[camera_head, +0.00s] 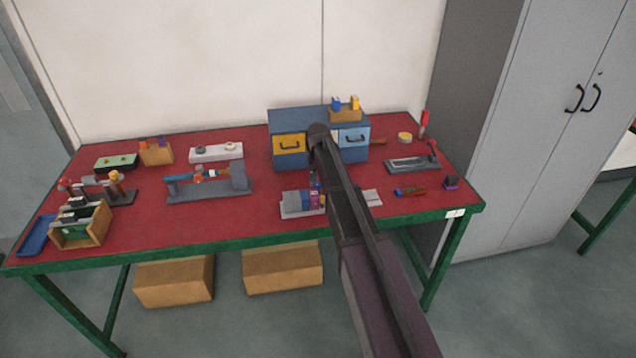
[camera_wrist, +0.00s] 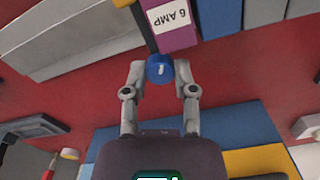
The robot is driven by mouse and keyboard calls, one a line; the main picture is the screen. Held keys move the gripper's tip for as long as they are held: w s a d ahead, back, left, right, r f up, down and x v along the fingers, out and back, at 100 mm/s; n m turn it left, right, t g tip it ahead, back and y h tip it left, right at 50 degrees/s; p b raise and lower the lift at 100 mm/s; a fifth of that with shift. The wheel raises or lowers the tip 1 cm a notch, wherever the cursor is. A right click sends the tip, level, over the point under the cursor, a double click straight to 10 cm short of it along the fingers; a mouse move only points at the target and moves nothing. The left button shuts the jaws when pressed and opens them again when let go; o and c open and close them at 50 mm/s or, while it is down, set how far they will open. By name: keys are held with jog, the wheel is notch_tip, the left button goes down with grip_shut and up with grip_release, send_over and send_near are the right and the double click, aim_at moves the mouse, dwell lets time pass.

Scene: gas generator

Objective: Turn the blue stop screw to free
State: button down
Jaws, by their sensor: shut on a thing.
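The blue stop screw (camera_wrist: 159,68) shows in the wrist view as a round blue knob with a small white mark on its face. It sits against the end of a purple block (camera_wrist: 173,25) with a white "6 AMP" label. My gripper (camera_wrist: 160,72) is shut on the blue stop screw, with one grey finger on each side of it. In the head view, the purple block (camera_head: 314,201) stands in a row on a light base near the table's front. My arm hides the screw and most of my gripper there.
A blue cabinet (camera_head: 290,120) with a yellow and a light blue drawer stands behind the row. Left of it, a grey fixture (camera_head: 210,190) holds a coloured cylinder. Bare red table (camera_head: 240,220) lies in front of that fixture. A wooden box (camera_head: 82,228) stands far left.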

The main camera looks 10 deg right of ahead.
jog(key=n, duration=0.5)
jog(key=shift+s, duration=0.15)
jog(key=shift+n, duration=0.3)
jog(key=shift+c, duration=2)
grip_release()
jog(key=shift+m, duration=0.5)
